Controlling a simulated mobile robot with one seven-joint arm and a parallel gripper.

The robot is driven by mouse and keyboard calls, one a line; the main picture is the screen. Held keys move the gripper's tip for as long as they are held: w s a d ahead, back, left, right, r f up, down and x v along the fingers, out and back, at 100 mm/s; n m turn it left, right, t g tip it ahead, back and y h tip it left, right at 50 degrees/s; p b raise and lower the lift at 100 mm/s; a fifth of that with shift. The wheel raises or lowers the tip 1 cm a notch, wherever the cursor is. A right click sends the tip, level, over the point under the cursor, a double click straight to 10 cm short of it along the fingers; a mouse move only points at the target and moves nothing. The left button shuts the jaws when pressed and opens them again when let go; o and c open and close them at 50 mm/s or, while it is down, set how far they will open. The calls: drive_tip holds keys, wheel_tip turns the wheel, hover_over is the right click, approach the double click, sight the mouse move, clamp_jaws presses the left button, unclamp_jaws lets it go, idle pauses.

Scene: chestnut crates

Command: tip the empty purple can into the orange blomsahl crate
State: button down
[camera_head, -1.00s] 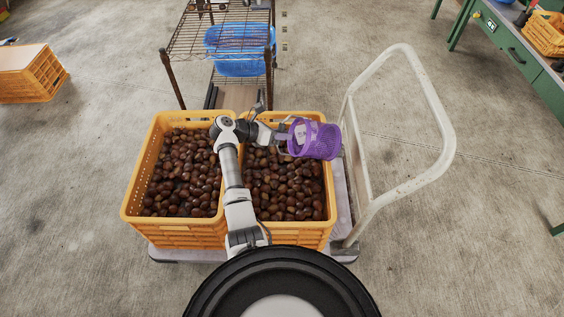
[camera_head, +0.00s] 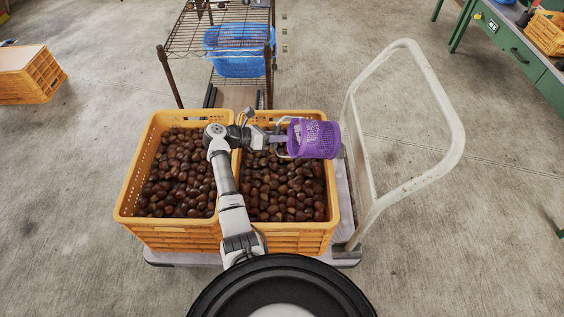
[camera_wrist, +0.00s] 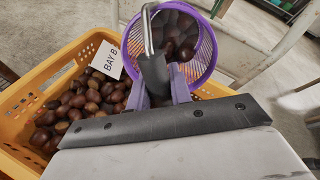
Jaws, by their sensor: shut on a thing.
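The purple mesh can (camera_head: 322,140) is in my gripper (camera_head: 284,140), above the right side of the right orange crate (camera_head: 285,240). In the head view the can lies roughly on its side. The wrist view shows the can (camera_wrist: 207,52) close up, with brown chestnuts inside its open mouth and a metal handle at my gripper (camera_wrist: 160,88). The fingers are shut on the can; the exact contact is partly hidden. The left orange crate (camera_head: 170,232) stands beside the right one. Both hold many chestnuts. I cannot read the name blomsahl on either crate.
A white card marked BAY B (camera_wrist: 107,59) is on a crate's rim. Both crates stand on a trolley with a tall white handle (camera_head: 455,110) just right of the can. A wire rack (camera_head: 185,45) with a blue basket (camera_head: 238,62) stands behind.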

sight(272, 144)
drive_tip(key=shift+s+a+f+h+b, duration=0.1)
drive_tip(key=shift+a+f+h+b, duration=0.35)
drive_tip(key=shift+f+b, duration=0.6)
drive_tip(key=shift+s+a+f+h+b, duration=0.1)
drive_tip(key=shift+a+f+h+b, duration=0.3)
drive_tip(key=shift+b, duration=1.15)
drive_tip(key=shift+a+f, duration=0.1)
drive_tip(key=shift+a, duration=0.05)
drive_tip(key=shift+s+a+f+t+h+b, duration=0.1)
drive_tip(key=shift+a+f+t+h+b, duration=0.45)
drive_tip(key=shift+b, duration=1.5)
drive_tip(key=shift+a+f+t+h+b, duration=0.2)
drive_tip(key=shift+h+b, duration=0.7)
drive_tip(key=shift+b, duration=1.15)
drive_tip(key=shift+r, duration=0.15)
